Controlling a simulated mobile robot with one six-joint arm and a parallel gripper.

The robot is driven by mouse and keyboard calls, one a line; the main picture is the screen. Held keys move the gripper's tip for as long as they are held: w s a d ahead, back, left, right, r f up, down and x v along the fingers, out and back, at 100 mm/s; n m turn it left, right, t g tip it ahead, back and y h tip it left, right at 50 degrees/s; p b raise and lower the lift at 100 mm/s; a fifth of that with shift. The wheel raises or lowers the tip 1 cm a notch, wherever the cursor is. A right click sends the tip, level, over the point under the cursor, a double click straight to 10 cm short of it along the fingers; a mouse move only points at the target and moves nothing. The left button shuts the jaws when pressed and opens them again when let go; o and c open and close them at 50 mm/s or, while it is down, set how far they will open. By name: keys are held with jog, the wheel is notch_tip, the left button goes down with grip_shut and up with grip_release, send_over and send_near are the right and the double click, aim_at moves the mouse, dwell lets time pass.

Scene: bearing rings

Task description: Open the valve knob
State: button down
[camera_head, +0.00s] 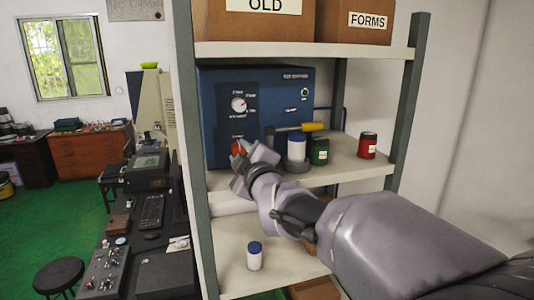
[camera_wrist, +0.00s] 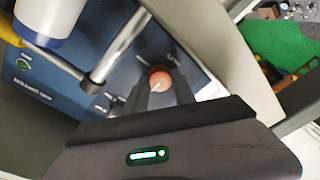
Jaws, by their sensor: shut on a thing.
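The valve knob (camera_wrist: 159,79) is a round red-orange knob low on the front of a blue machine. In the wrist view my gripper (camera_wrist: 163,88) has its two dark fingers on either side of the knob, shut on it. The blue machine (camera_head: 275,95) stands on the middle shelf in the head view, with a white dial (camera_head: 238,104) above the knob. In the head view the red knob (camera_head: 237,147) shows just beyond my gripper (camera_head: 241,160), partly hidden by it. The knob's turn angle cannot be told.
A blue-capped bottle (camera_head: 254,257) stands on the shelf below. Shelf posts (camera_head: 186,120) flank the space.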

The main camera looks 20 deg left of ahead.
jog(key=shift+f+m+b, duration=0.15)
jog(key=shift+m+b, duration=0.15)
jog(key=shift+b, duration=0.2)
jog(key=shift+f+m+b, duration=0.15)
jog(key=shift+m+b, duration=0.35)
jog(key=shift+b, duration=0.5)
jog(key=shift+m+b, duration=0.8)
jog(key=shift+b, duration=0.45)
jog(key=m+b, duration=0.5)
jog(key=shift+m+t+b, duration=0.3)
jog(key=m+b, duration=0.3)
jog(key=m, duration=0.1)
jog(key=shift+m+t+b, duration=0.3)
jog(key=shift+m+b, duration=0.1)
jog(key=shift+r+m+h+b, duration=0.2)
jog(key=shift+m+h+b, duration=0.1)
jog(key=shift+m, duration=2.2)
